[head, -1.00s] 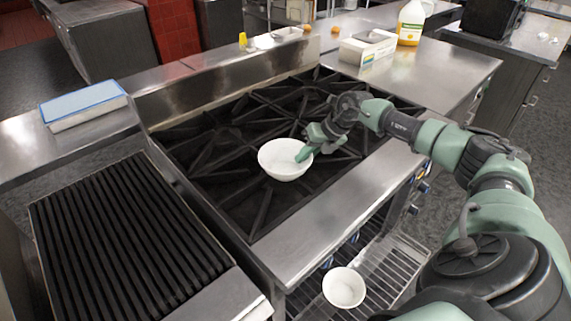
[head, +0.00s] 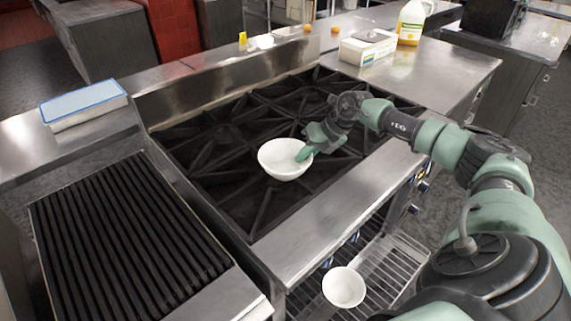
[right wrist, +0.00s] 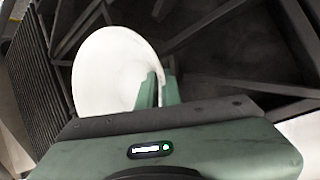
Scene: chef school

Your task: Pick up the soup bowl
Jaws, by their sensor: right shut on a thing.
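A white soup bowl (head: 284,168) is upright over the black stove grates in the head view. My right gripper (head: 304,154) reaches it from the right and is shut on its right rim, one finger inside the bowl. In the right wrist view the bowl (right wrist: 112,72) lies at the left of the fingers, and the green fingers (right wrist: 158,90) pinch its wall. I cannot tell whether the bowl touches the grates. A second white bowl (head: 343,287) is lower down, by the wire rack at the stove's front. My left gripper is not in view.
The stove (head: 235,215) has raised black grates. A ribbed grill (head: 120,235) is on the left. A blue-and-white box (head: 84,106) lies on the left ledge. A carton (head: 367,48) and a jug (head: 411,22) stand on the counter behind. The counter (head: 440,75) at right has free room.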

